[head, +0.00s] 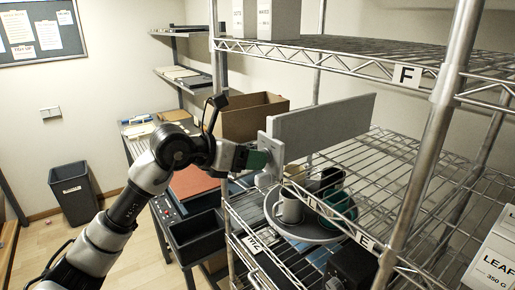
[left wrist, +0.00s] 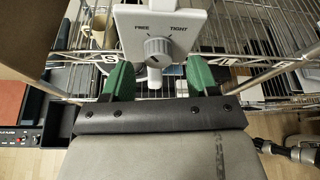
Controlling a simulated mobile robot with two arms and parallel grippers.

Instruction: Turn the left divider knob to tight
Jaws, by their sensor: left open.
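The left divider is a grey upright panel (head: 320,128) on the wire shelf in the head view. Its front plate (left wrist: 135,22) shows in the left wrist view with the words FREE on the left and TIGHT on the right. The round grey knob (left wrist: 157,47) sits below and between these words; I cannot tell its pointer's exact setting. My left gripper (left wrist: 158,76) is open, its green fingers apart on either side below the knob, not closed on it. In the head view my left gripper (head: 262,159) is at the divider's front plate, and the knob is not clear there.
A round grey tray (head: 292,236) with mugs stands on the shelf below the divider. A cardboard box (head: 240,121) is behind my left arm. Metal shelf posts (head: 425,150) and wire shelf edges surround the divider. A dark bin (head: 73,192) stands on the floor.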

